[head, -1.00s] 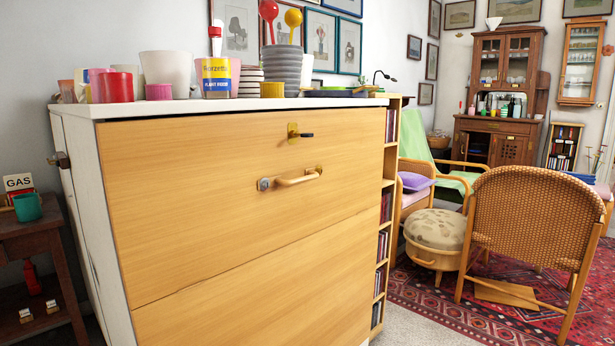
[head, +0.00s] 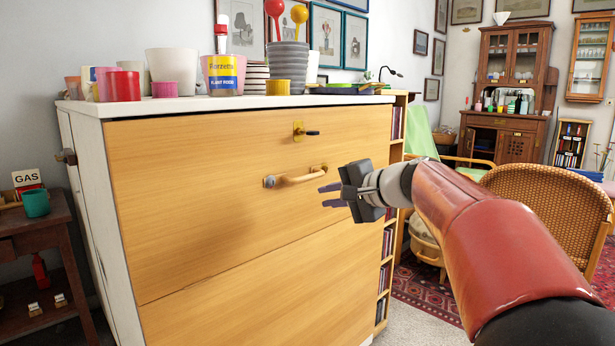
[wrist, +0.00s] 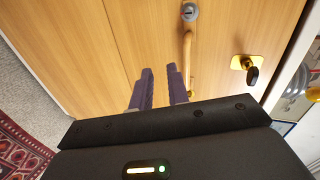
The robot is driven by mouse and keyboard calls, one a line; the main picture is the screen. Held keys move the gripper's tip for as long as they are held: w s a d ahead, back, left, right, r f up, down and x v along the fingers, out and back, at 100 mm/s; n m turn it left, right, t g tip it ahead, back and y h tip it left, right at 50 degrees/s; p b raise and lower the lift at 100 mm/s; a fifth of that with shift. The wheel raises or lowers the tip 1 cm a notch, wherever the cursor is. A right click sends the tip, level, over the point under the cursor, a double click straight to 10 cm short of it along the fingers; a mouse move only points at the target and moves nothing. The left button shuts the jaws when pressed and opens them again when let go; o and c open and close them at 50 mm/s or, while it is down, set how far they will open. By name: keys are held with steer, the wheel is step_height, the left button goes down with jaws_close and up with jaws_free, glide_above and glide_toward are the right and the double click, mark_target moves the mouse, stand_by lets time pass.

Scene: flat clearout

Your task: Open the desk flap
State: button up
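The desk flap (head: 200,160) is the upper wooden front panel of a white-sided cabinet, and it stands upright and closed. A wooden bar handle (head: 298,178) is fixed across its middle, with a round metal lock at its left end. Above it is a brass plate with a dark key or knob (head: 306,132). My gripper (head: 328,194) is in front of the flap, near the handle's right end. In the wrist view my gripper's purple fingers (wrist: 160,88) are apart with nothing between them, and the handle (wrist: 187,58) lies just beyond the right finger.
Pots, cups and trays crowd the cabinet top (head: 130,103). A dark side table (head: 40,240) with a green mug stands at left. A narrow shelf (head: 388,240) adjoins the cabinet's right side. A wicker chair (head: 550,205) is at right.

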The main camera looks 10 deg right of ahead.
steer(key=m+t, duration=0.1)
glide_toward(312, 177)
steer(key=x, duration=0.3)
steer(key=shift+y, duration=0.4)
steer(key=p+x, duration=0.1)
steer(key=x, duration=0.6)
steer(key=shift+d+f, duration=0.1)
steer(key=shift+d, duration=0.05)
steer(key=shift+w+f, duration=0.1)
steer(key=shift+w, duration=0.25)
jaws_close()
